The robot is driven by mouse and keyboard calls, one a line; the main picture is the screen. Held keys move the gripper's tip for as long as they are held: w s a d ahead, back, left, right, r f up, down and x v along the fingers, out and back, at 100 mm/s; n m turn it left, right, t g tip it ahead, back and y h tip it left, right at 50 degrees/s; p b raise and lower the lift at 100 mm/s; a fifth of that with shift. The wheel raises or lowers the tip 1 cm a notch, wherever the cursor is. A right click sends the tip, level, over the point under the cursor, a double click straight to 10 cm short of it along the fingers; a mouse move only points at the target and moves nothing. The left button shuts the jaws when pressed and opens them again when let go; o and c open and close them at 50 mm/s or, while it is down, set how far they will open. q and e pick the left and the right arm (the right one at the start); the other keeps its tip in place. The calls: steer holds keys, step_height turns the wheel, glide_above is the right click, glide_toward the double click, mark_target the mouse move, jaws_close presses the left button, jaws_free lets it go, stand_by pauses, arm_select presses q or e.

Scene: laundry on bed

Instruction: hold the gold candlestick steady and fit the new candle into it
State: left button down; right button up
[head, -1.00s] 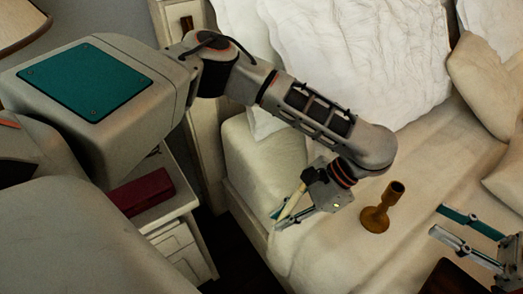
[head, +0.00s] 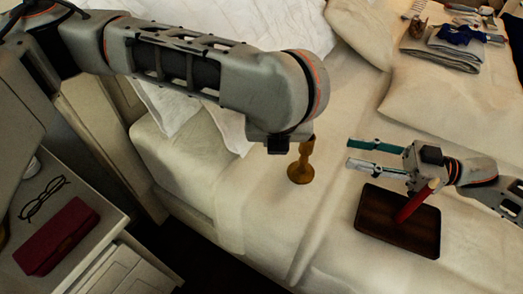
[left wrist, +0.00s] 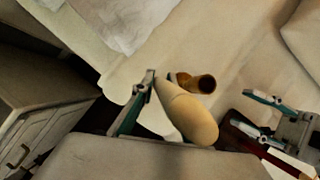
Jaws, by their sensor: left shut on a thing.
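The gold candlestick (head: 301,166) stands upright on the bed; my left arm just overlaps its top in the head view. In the left wrist view its open cup (left wrist: 206,83) shows just beyond the candle. That gripper and candle are hidden behind my arm in the head view. My right gripper (head: 349,156) is open and empty, its fingers pointing at the candlestick from the right. It also shows in the left wrist view (left wrist: 242,112).
A dark tray (head: 376,236) with a red candle (head: 409,207) lies on the bed below my right gripper. A nightstand at left holds glasses (head: 45,196) and a red case (head: 57,237). Pillows and folded clothes (head: 440,52) lie farther back. Bedding left of the candlestick is clear.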

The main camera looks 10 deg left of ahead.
mark_target(304, 157)
arm_select(q)
steer(key=w+d+r+m+g+h, duration=0.3)
steer(key=d+r+m+h, duration=0.2)
steer(key=r+m, duration=0.6)
steer(key=d+m, duration=0.2)
steer(key=m, duration=0.1)
steer(key=shift+r+m, duration=0.3)
steer(key=shift+m, duration=0.1)
arm_select(e)
steer(key=a, duration=1.2)
steer(key=shift+w, duration=0.15)
arm_select(q)
steer(key=shift+w, duration=0.1)
arm_select(e)
jaws_close()
